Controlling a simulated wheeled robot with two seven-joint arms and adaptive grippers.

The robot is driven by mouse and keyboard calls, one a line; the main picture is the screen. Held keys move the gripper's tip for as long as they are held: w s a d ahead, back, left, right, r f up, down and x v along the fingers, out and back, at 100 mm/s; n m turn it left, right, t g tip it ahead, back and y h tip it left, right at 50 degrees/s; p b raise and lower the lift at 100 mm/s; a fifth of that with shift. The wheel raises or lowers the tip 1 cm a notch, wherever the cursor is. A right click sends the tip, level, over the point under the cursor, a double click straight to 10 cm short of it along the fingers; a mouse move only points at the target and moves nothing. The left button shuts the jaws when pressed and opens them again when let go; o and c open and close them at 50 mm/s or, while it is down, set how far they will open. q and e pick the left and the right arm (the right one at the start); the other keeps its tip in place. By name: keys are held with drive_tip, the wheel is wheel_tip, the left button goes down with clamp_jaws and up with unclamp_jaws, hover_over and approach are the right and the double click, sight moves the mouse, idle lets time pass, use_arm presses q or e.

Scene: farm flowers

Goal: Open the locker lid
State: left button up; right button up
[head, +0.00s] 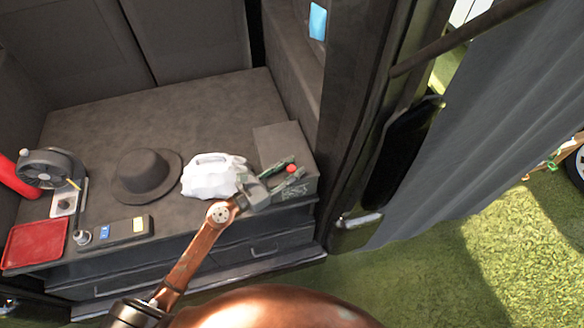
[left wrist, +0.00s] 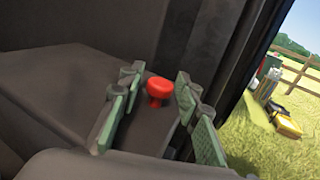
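The locker (head: 308,185) is a dark grey box at the right end of the dark bench. Its flat grey lid (head: 284,140) appears shut. A red knob (head: 291,169) stands near the lid's front; it also shows in the left wrist view (left wrist: 158,91). My left gripper (head: 283,173) is over the front of the locker. Its green-padded fingers (left wrist: 158,100) are open, one on each side of the knob, with visible gaps. Whether the fingertips touch the lid is unclear. My right gripper is not in view.
A white lumpy jug-like object (head: 212,174) stands close left of my left gripper. Farther left are a dark hat (head: 146,176), a black round device (head: 48,168) and a red tray (head: 35,243). A dark pillar (head: 350,110) rises right of the locker. The bench's rear middle is clear.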

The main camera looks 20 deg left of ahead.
use_arm(q)
clamp_jaws()
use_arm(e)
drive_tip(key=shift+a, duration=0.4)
use_arm(q)
drive_tip(key=shift+r, duration=0.15)
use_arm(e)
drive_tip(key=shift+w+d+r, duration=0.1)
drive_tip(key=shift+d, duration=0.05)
